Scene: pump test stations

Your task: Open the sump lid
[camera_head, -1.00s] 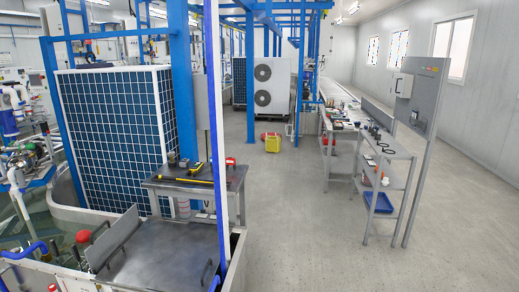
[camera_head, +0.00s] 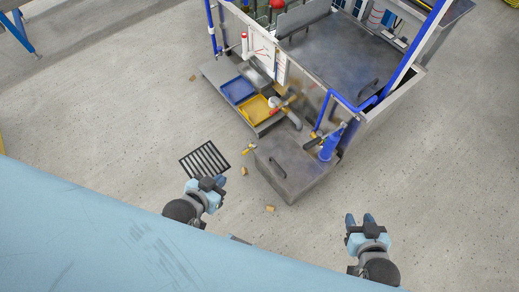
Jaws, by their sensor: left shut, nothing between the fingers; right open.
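A grey metal lid with a dark bar handle (camera_head: 280,167) lies flat, closed over a low box on the floor at the stand's near corner. I take it as the sump lid (camera_head: 300,172). My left gripper (camera_head: 219,182) is shut and empty, to the left of the lid and apart from it, near a floor grate. My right gripper (camera_head: 360,219) is open and empty, to the lower right of the lid and apart from it. Nothing blocks the lid's handle in this view.
A blue pump (camera_head: 329,147) and blue pipe stand at the lid's right edge. A blue tray (camera_head: 238,90) and yellow tray (camera_head: 252,107) lie behind it. A black grate (camera_head: 204,160) and small brown pieces (camera_head: 270,209) lie on the floor. Open floor surrounds the right side.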

